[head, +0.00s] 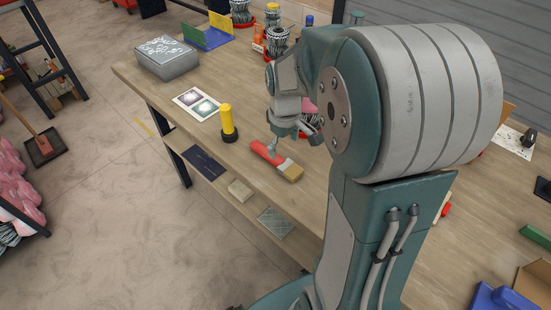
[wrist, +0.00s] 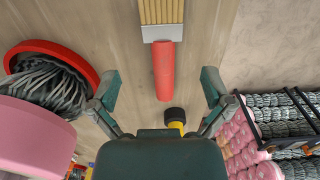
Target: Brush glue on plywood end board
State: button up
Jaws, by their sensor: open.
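A flat brush with a red handle (head: 268,152) and tan bristles (head: 291,171) lies on the wooden workbench near its front edge. In the wrist view its red handle (wrist: 164,72) lies between my fingers, with the metal ferrule and bristles at the top. My gripper (wrist: 159,78) is open, above the handle, with a finger to each side and nothing held. In the head view my gripper (head: 284,142) is at the brush's handle end, partly hidden by my arm. I cannot clearly identify the plywood end board or the glue.
A yellow and black upright object (head: 228,122) stands left of the brush, near printed sheets (head: 197,103) and a grey box (head: 167,58). A red-rimmed dish (wrist: 92,64) of grey wire and a pink round object (wrist: 35,145) are close left in the wrist view.

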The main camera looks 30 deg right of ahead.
aim_at(283, 163)
jog(key=f, duration=0.6)
jog(key=shift+s+a+f, duration=0.1)
jog(key=shift+s, duration=0.15)
jog(key=c, duration=1.2)
